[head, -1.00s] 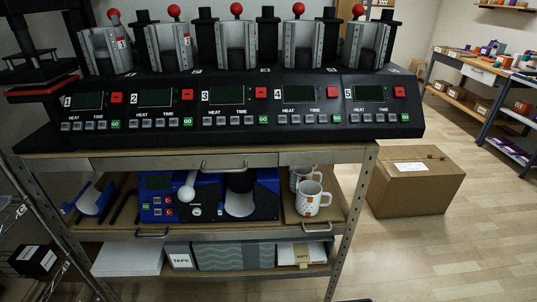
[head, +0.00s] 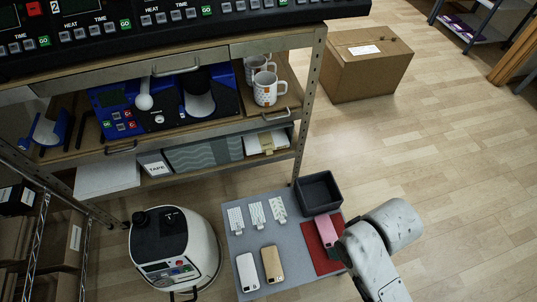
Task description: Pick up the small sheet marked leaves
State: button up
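Three small patterned white sheets lie in a row on a grey table or mat (head: 232,193) low in the head view: a left sheet (head: 235,220), a middle sheet (head: 257,215) and a right sheet (head: 278,208). Their markings are too small to read, so I cannot tell which one is marked leaves. The right sheet has a coarser, slanted pattern. My pale arm shows at the lower right, over the edge of the grey surface. My gripper is not in view.
A white phone case (head: 247,272), a tan one (head: 271,264) and a pink one (head: 326,230) on a red pad (head: 313,243) share the grey surface. A dark bin (head: 319,192) stands at its back right. A white rounded machine (head: 204,250) stands left. A cardboard box (head: 365,75) sits on the floor.

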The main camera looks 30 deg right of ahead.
aim_at(280, 213)
jog(key=k+j+z, duration=0.45)
jog(key=k+j, duration=0.2)
jog(key=i+j+u, duration=0.15)
jog(key=i+j, duration=0.15)
jog(key=i+j+u, duration=0.15)
jog(key=i, duration=0.4)
jog(key=i+j+u, duration=0.15)
jog(key=i+j, duration=0.2)
jog(key=i, duration=0.1)
